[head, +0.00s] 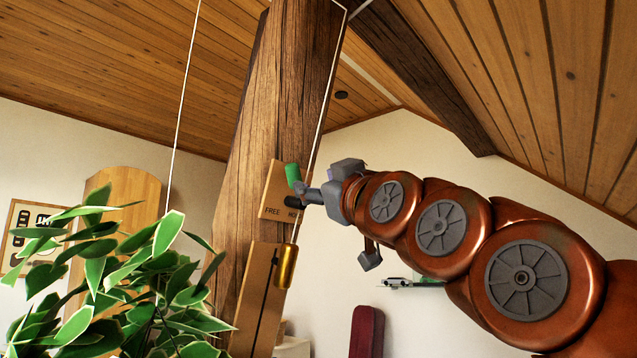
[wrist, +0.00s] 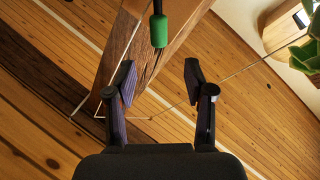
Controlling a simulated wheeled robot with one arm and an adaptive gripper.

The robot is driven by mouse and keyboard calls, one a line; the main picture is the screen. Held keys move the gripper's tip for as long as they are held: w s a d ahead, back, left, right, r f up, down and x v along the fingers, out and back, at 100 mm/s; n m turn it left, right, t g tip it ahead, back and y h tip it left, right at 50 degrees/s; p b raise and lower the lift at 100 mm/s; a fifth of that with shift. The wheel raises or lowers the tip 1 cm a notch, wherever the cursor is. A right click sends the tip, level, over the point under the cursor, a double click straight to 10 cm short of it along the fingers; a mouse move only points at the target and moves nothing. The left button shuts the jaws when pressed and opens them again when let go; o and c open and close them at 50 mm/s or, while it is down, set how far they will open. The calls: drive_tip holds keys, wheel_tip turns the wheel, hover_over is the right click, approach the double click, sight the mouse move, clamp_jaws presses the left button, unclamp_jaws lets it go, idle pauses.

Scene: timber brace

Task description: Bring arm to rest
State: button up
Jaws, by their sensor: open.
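My gripper (wrist: 160,82) is open in the wrist view, with its two dark fingers apart and nothing between them. A green handle (wrist: 159,31) on a dark rod shows ahead of the fingers, clear of both. My gripper (head: 314,195) is at the end of my copper-coloured arm, close by the handle in the picture. Whether they touch there is hard to tell.
A brass weight (head: 287,266) hangs on a cord in front of the brace. A leafy plant (head: 130,275) fills the lower left. A wooden board (head: 125,195) stands behind it. A dark red object (head: 366,332) is low, below my arm. The sloped timber ceiling is overhead.

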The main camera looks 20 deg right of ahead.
idle(0.4)
drive_tip(key=w+a+f+g, duration=0.2)
drive_tip(key=f, duration=0.6)
drive_tip(key=w+a+f+g, duration=0.2)
drive_tip(key=f+g, duration=0.1)
drive_tip(key=f, duration=0.5)
drive_tip(key=w+a+f+g, duration=0.2)
drive_tip(key=f, duration=0.6)
drive_tip(key=s+f+m+g, duration=0.1)
drive_tip(key=s+f+g, duration=0.2)
drive_tip(key=f, duration=0.7)
drive_tip(key=s+f+m+g+h, duration=0.1)
drive_tip(key=s+f+g, duration=0.25)
drive_tip(key=f, duration=0.65)
drive_tip(key=s+f+m+g, duration=0.1)
drive_tip(key=s+f+g, duration=0.2)
drive_tip(key=f, duration=0.6)
drive_tip(key=s+d+f+m+g+h, duration=0.15)
drive_tip(key=s+f+g, duration=0.25)
drive_tip(key=s+f, duration=0.6)
drive_tip(key=s+d+f+m+g, duration=0.3)
drive_tip(key=s+f+g, duration=0.3)
drive_tip(key=s, duration=0.7)
wheel_tip(320, 180, up, 23)
drive_tip(key=s+t+p, duration=0.1)
drive_tip(key=t+p, duration=0.1)
drive_tip(key=p, duration=2)
drive_tip(key=shift+s+a+r+p, duration=0.15)
drive_tip(key=shift+s+a+p, duration=0.1)
drive_tip(key=shift+p, duration=0.15)
